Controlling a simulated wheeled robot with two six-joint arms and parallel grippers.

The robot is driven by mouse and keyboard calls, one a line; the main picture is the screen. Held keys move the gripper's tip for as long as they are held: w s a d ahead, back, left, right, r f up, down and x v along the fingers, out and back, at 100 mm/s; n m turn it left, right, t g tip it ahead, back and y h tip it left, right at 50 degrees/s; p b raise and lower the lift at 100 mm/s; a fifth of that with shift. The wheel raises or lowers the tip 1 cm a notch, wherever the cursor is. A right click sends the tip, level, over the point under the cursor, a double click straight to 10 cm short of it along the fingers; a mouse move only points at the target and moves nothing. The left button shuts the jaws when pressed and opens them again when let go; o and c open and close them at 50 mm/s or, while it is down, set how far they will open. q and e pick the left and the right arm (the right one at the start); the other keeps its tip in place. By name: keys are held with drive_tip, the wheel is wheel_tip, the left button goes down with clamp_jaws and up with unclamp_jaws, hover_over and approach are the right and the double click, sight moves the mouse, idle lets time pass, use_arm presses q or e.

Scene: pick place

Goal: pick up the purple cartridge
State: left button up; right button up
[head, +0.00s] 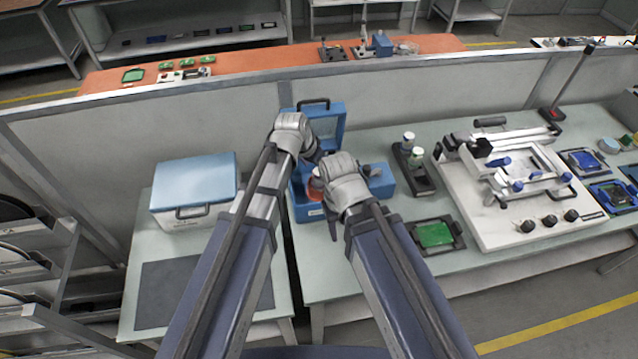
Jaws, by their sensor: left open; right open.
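I cannot make out a purple cartridge in the head view. An open blue case (308,212) stands on the bench in the middle, its lid raised at the back. A small red and pale item (315,184) shows inside it, partly covered by my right wrist. My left gripper (315,157) is open over the back part of the case, its fingers mostly hidden by the wrist. My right gripper (329,218) is open over the front of the case, pointing down, with one dark finger showing. My wrists and arms hide much of the case's inside.
A white box with a blue lid (195,190) stands left of the case. A black holder with bottles (413,170) and a green board in a tray (435,235) are to the right, before a large white fixture (515,185). A grey partition (200,120) runs behind.

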sight(319, 172)
use_arm(q)
drive_tip(key=b+x, duration=0.3)
drive_tip(key=x, duration=0.1)
drive_tip(key=shift+s+d+f+b, duration=0.1)
drive_tip(key=shift+f+b, duration=0.25)
drive_tip(key=shift+f, duration=0.05)
drive_tip(key=shift+r, duration=0.1)
drive_tip(key=shift+c, duration=0.4)
clamp_jaws()
